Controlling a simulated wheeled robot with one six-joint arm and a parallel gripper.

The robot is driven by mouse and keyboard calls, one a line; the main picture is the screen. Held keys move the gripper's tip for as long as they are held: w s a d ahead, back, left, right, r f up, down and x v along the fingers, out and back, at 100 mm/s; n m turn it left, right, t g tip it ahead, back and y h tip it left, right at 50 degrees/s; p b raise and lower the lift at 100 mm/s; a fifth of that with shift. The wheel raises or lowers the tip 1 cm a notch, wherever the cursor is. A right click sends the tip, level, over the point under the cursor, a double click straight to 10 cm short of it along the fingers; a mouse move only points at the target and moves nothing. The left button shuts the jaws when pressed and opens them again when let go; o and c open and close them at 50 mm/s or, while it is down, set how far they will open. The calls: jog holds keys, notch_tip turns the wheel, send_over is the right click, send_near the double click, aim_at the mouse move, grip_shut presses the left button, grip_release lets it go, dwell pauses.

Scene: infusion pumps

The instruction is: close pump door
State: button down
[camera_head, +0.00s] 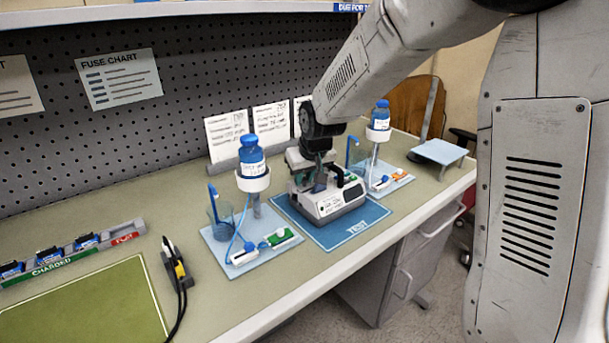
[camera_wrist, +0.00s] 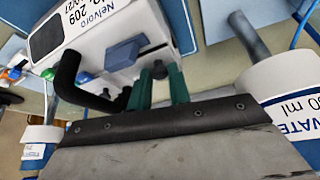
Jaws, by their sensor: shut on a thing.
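The white infusion pump (camera_head: 338,205) stands on the blue TEST mat (camera_head: 335,233) in the head view. In the wrist view the pump (camera_wrist: 112,58) fills the upper left, with a dark screen, a blue block (camera_wrist: 124,52), a green button and a curved black handle (camera_wrist: 68,75). My gripper (camera_head: 319,170) reaches down onto the pump's back part.
Infusion stands with blue bottles are close on both sides, the left stand (camera_head: 253,180) and the right stand (camera_head: 378,130). A charging rack (camera_head: 70,255) and a black-and-yellow tool (camera_head: 176,265) lie left. A small light-blue table (camera_head: 440,151) stands right. A pegboard wall is behind.

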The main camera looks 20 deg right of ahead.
jog(key=shift+s+d+f+t, duration=0.1)
jog(key=shift+s+f+t, duration=0.1)
jog(key=shift+t, duration=0.2)
jog(key=c, duration=1.3)
grip_release()
jog(key=v, duration=0.7)
jog(key=shift+s+r, duration=0.2)
jog(key=shift+r, duration=0.1)
